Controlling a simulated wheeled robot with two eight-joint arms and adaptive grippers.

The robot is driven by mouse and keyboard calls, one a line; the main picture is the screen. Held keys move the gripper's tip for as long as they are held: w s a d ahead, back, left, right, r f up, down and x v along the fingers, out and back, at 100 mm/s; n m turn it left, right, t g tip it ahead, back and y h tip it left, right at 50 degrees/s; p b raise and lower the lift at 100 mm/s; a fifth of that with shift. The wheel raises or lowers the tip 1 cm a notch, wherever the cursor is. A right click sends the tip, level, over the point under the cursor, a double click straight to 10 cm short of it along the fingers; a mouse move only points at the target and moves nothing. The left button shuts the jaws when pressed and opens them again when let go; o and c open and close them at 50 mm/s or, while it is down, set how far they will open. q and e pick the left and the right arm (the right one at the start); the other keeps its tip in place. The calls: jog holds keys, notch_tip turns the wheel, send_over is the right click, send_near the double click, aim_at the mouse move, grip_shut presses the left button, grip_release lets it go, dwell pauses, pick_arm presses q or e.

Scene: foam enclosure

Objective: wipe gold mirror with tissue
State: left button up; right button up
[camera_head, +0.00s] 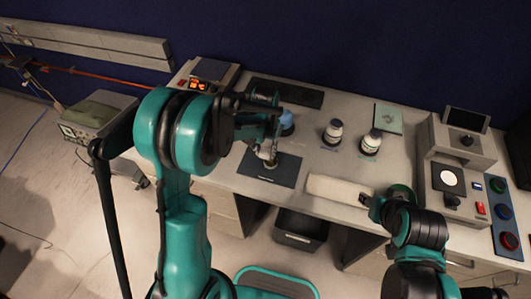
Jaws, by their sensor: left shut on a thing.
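My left gripper (265,143) is in the middle of the table, pointing down over a dark mat (285,177). It is shut on a small whitish thing, apparently the tissue (265,153). A small round piece, likely the gold mirror (270,164), shows just below it on the mat. It is mostly covered, and I cannot tell whether the tissue touches it. My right gripper (366,199) is low at the table's front edge, by the right end of a long pale pad (338,190). Its fingers are too small and dark to read.
Two white jars with dark bases (333,132) (371,142) stand right of the mat. A blue object (287,121) is behind the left gripper. A scale (449,180) and control boxes fill the right side. An instrument with red digits (199,84) is at back left.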

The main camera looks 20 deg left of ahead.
aim_at(266, 152)
pick_arm(q)
notch_tip(266, 152, up, 2)
jog(key=shift+s+d+p, duration=0.1)
jog(key=shift+d+p, duration=0.05)
jog(key=shift+p, duration=0.3)
jog(key=shift+r+p, duration=0.5)
jog(key=shift+r, duration=0.2)
jog(key=shift+r+p, duration=0.7)
jog(key=shift+r, duration=0.45)
